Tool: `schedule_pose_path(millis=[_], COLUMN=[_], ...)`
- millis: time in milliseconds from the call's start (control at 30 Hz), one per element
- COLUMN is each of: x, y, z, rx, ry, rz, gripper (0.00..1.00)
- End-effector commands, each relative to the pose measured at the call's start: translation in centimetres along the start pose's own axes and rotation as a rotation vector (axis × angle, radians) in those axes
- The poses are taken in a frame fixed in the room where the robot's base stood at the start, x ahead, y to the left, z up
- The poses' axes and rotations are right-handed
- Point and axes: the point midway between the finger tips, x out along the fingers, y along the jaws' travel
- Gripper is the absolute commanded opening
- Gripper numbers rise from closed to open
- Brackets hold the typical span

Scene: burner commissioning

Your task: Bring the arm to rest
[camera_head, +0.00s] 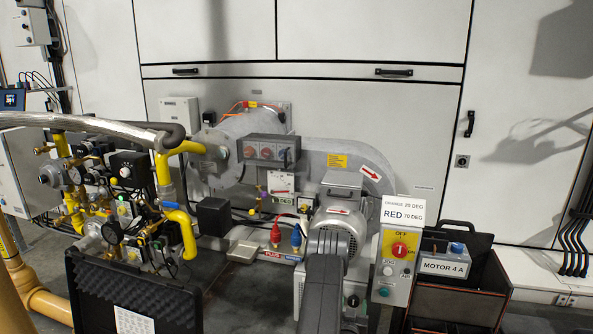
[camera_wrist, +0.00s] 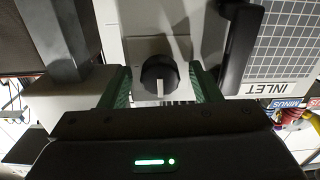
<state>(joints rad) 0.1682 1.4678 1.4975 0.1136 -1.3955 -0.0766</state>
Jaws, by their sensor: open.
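My gripper (camera_wrist: 160,88) shows in the wrist view with its two green-edged fingers apart. A black rotary knob (camera_wrist: 160,74) with a pale pointer mark, on a light panel, appears between the fingers. Neither finger appears to touch it, though the depth gap is hard to judge. In the head view a grey link of my arm (camera_head: 322,278) rises from the bottom edge in front of the motor. My gripper cannot be made out in the head view.
The wrist view shows a black handle (camera_wrist: 240,48) and an INLET label (camera_wrist: 287,88) nearby. The head view shows the burner motor (camera_head: 338,222), a red-switch box (camera_head: 397,262), a MOTOR 4 A box (camera_head: 443,267), the yellow gas piping (camera_head: 184,232) and an open foam-lined case (camera_head: 130,290).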

Motion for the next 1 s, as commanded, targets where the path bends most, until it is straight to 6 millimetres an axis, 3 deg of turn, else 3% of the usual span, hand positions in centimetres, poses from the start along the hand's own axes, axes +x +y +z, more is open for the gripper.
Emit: schedule_pose_path(millis=[600, 1000], x=[0.0, 0.0], y=[-0.03, -0.03], z=[-0.01, -0.02], rx=[0.447, 0.507], ry=[0.0, 0.0], rz=[0.0, 0.0], gripper=[0.57, 0.57])
